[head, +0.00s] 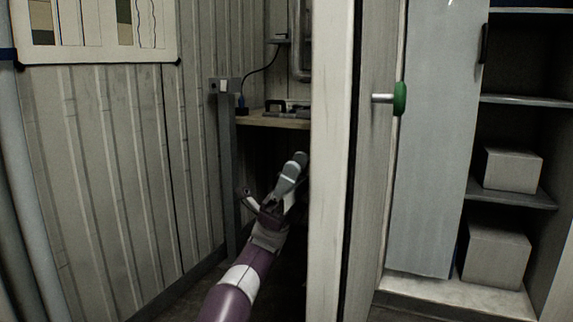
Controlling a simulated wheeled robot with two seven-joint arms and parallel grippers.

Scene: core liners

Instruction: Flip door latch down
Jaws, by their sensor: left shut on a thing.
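A pale door (331,130) stands almost edge-on in the middle of the head view. A green knob (400,98) on a short metal rod sticks out on its right side. My left gripper (286,184), on a purple arm with a white band, is left of the door edge, in front of the dark opening. It is shut on a grey, rod-like piece (294,166) that tilts up to the right. I cannot tell whether this piece is the door latch. The left gripper is well apart from the green knob. My right gripper is not in view.
A narrow shelf (270,119) with dark items is behind the gripper, beside a grey post (228,170). A ribbed wall (110,180) closes the left side. At right, a shelf unit holds two boxes, an upper one (512,169) and a lower one (496,254).

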